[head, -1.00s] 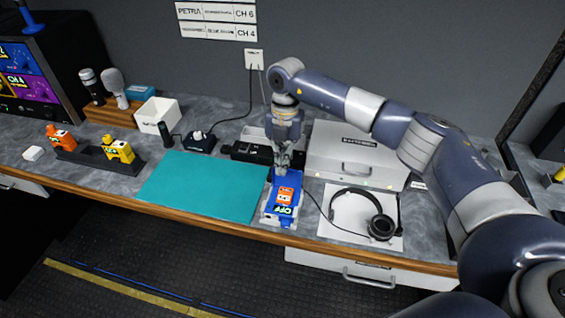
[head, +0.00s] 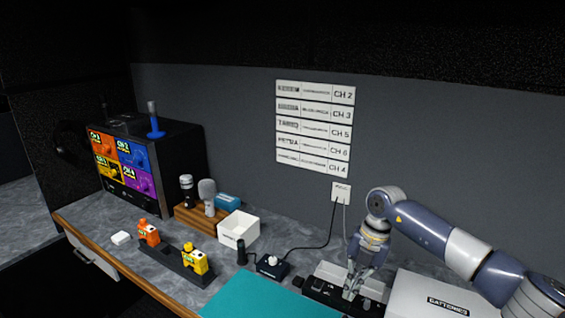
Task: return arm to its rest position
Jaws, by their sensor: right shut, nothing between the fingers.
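My right arm comes in from the right edge in the head view. My right gripper (head: 349,294) points down over the black device (head: 330,292) at the back of the counter, near the left end of the white box labelled batteries (head: 440,297). Its fingers are together and hold nothing. I cannot tell whether the fingertips touch anything. The blue device that stood below the gripper is outside the view. My left gripper is not in view.
The teal mat (head: 255,295) lies left of the gripper. A white bin (head: 239,229), microphones (head: 207,196) and orange and yellow packs in a dark holder (head: 170,262) stand further left. A coloured panel unit (head: 150,160) is at the far left. A wall outlet (head: 341,192) has hanging cables.

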